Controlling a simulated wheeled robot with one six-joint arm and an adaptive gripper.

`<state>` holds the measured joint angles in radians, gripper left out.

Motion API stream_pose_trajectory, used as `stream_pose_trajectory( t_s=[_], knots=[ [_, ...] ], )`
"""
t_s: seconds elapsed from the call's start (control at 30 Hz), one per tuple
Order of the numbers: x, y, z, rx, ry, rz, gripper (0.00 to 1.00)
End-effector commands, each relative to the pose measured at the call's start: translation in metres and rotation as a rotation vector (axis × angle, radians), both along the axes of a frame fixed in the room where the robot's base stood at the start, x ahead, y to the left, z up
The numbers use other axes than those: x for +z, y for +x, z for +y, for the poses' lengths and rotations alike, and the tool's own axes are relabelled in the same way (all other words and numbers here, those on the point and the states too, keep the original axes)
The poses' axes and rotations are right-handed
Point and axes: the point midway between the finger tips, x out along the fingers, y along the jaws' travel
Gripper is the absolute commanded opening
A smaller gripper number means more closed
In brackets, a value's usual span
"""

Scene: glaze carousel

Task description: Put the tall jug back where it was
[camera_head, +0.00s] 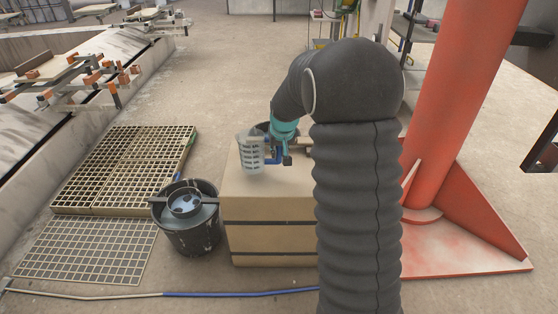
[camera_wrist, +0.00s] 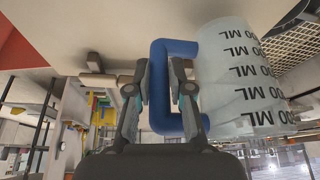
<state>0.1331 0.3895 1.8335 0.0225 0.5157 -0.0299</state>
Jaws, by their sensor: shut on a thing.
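The tall jug (camera_head: 249,153) is translucent, with dark printed marks and a blue handle. It is upright at the left part of the tan block's top (camera_head: 270,188); I cannot tell whether it rests there or hangs just above. In the wrist view the jug (camera_wrist: 240,80) is at the right, with large "ML" lettering. My gripper (camera_head: 276,157) is on the jug's right side. In the wrist view my gripper (camera_wrist: 162,85) has its two fingers on either side of the blue handle (camera_wrist: 168,48), shut on it. My arm hides the block's right part.
A dark bucket (camera_head: 187,235) with a smaller pail in it stands left of the block. Floor gratings (camera_head: 85,250) lie farther left. An orange column (camera_head: 450,120) with a wide base stands at right. A dark round thing (camera_head: 263,127) shows partly behind the jug.

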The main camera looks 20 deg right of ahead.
Motion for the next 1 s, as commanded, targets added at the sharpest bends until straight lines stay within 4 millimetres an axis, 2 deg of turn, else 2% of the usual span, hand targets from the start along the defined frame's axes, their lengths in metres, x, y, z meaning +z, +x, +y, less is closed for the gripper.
stream_pose_trajectory(
  t_s=[0.3, 0.7, 0.73, 0.8, 1.0],
  knots=[
    [-0.037, -0.001, -0.001, 0.0, -0.001, 0.002, 0.0],
    [-0.043, 0.0, -0.001, 0.0, -0.001, 0.001, 0.0],
    [-0.042, 0.0, -0.001, 0.0, -0.001, 0.001, 0.28],
    [-0.041, 0.0, -0.001, 0.0, -0.001, 0.001, 0.45],
    [-0.041, 0.0, -0.001, 0.0, -0.001, 0.001, 0.46]
  ],
)
